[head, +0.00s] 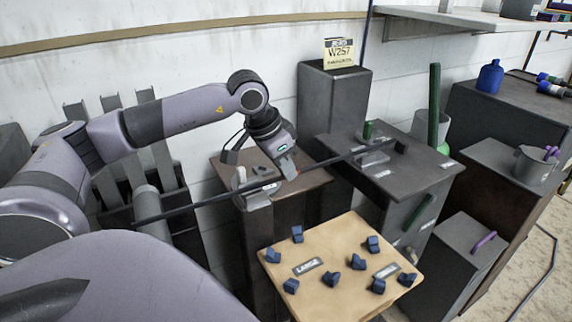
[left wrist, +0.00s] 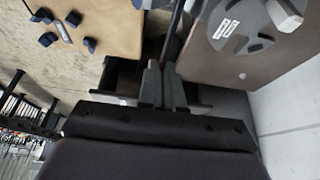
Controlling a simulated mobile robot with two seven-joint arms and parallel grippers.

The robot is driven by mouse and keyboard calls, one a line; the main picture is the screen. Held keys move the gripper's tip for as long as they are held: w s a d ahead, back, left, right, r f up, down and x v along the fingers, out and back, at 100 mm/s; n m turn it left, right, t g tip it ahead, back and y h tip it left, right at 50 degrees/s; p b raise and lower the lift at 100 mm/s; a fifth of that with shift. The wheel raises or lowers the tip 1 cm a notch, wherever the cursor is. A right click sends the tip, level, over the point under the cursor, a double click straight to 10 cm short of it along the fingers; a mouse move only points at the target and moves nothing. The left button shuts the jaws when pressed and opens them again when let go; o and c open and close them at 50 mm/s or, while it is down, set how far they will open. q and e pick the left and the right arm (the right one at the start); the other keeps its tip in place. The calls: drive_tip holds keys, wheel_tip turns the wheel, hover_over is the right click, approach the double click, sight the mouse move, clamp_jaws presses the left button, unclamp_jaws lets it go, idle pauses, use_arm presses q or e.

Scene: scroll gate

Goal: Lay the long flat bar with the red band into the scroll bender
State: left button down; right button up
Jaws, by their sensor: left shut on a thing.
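The long flat bar (head: 205,203) is thin and dark and runs aslant from lower left to upper right in the head view. My right gripper is out of view.
A tan board (head: 340,262) with several blue blocks stands in front. A dark table (head: 420,178) lies beneath or near the bar's right end. A grey box with a W257 sign (head: 340,52) stands behind. A green post (head: 434,105) rises at right.

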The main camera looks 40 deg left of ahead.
use_arm(q)
drive_tip(key=shift+f+b, duration=0.3)
drive_tip(key=shift+f, duration=0.3)
drive_tip(key=shift+f+b, duration=0.3)
idle(0.5)
drive_tip(key=c, duration=1.2)
unclamp_jaws()
drive_tip(key=v, duration=0.7)
drive_tip(key=shift+s+r, duration=0.1)
